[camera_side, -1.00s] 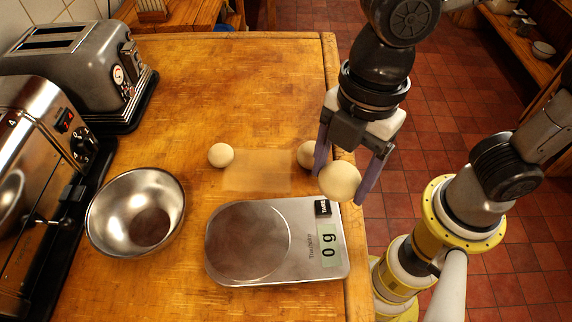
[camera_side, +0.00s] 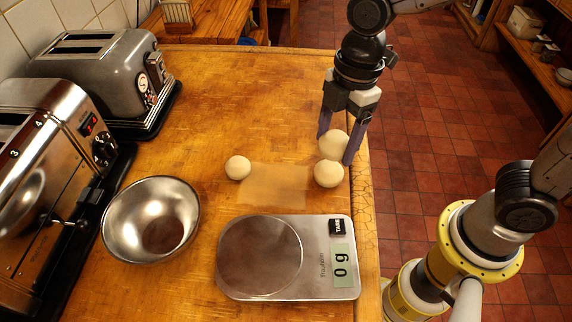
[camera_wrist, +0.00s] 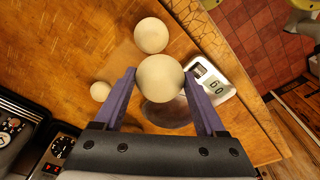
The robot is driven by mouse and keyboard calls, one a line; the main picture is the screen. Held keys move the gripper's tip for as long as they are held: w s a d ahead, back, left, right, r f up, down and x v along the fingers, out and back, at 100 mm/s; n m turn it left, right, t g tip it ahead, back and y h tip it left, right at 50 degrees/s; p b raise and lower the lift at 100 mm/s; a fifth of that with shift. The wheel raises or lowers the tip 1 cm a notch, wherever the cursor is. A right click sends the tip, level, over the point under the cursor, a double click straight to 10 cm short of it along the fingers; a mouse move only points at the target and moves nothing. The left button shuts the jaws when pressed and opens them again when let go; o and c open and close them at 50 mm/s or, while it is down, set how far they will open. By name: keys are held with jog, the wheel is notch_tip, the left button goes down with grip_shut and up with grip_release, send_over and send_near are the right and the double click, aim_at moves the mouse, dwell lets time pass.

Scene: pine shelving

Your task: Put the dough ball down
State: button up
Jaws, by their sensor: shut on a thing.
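My gripper (camera_side: 338,147) is shut on a pale dough ball (camera_side: 333,143), with one purple finger on each side; the held ball also shows in the wrist view (camera_wrist: 159,77). In the side view it appears just above a second dough ball (camera_side: 328,174) near the counter's right edge; I cannot tell whether they touch. The second ball also shows in the wrist view (camera_wrist: 151,35). A third ball (camera_side: 237,167) sits at the left end of a pale rectangular sheet (camera_side: 272,184) on the wooden counter (camera_side: 230,110).
A kitchen scale (camera_side: 309,284) reading 0 g lies in front of the sheet. A steel bowl (camera_side: 118,217) stands to its left. Two toasters (camera_side: 100,82) line the left side. The counter behind the sheet is clear.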

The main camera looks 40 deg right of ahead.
jog(key=w+a+f, duration=0.2)
jog(key=w, duration=0.2)
send_over(284, 176)
jog(key=f, duration=0.5)
jog(key=shift+s+d+f, duration=0.15)
jog(key=shift+d+f, duration=0.15)
jog(key=shift+f, duration=1.65)
jog(key=shift+f, duration=0.15)
jog(key=o, duration=0.8)
jog(key=shift+d+r, duration=0.25)
jog(key=shift+r, duration=1.8)
jog(key=shift+d+r, duration=0.25)
jog(key=shift+r, duration=1.85)
jog(key=shift+d+r, duration=0.25)
jog(key=shift+r, duration=1.8)
